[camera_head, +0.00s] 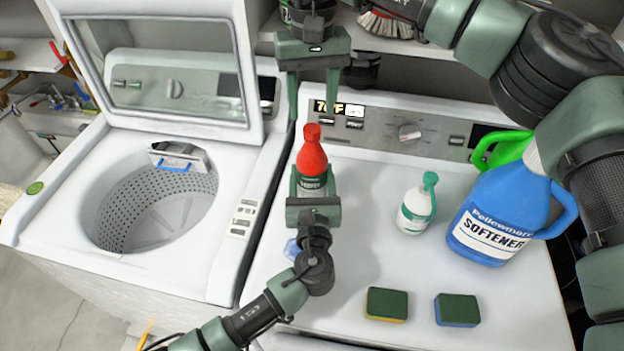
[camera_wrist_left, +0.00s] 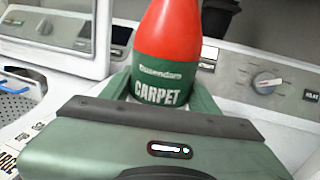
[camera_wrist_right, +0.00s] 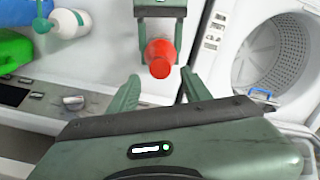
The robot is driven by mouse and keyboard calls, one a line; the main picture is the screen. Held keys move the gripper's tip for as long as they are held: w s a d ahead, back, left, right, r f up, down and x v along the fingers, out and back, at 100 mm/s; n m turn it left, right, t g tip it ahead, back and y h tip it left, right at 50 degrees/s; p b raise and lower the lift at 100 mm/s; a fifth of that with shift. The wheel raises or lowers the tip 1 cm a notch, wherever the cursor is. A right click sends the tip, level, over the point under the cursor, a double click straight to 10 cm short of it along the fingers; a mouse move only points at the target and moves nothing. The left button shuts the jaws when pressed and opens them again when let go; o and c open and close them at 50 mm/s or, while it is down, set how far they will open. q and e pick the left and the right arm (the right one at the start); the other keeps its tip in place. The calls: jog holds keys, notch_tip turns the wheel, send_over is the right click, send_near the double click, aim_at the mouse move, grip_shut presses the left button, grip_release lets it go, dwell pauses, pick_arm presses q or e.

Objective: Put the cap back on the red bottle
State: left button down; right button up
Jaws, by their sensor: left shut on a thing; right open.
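The red bottle (camera_head: 311,160) stands upright between the fingers of my left gripper (camera_head: 312,184), which is shut on its body. Its green label reading CARPET faces the left wrist camera (camera_wrist_left: 163,85). A red cap-like piece (camera_head: 312,132) is at the top of the bottle; I cannot tell whether it is fully seated. My right gripper (camera_head: 313,112) is open, coming from the back, with its fingers on either side of the bottle's top and apart from it. In the right wrist view the round red top (camera_wrist_right: 160,68) lies between the open fingers.
A white bottle (camera_head: 414,208), a blue softener jug (camera_head: 495,215) and a green jug (camera_head: 505,148) stand to the right. Two sponges (camera_head: 387,304) (camera_head: 458,309) lie at the front. An open washer (camera_head: 150,210) is on the left. The white surface between is clear.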

aim_at(312, 127)
jog(key=shift+f, duration=2.2)
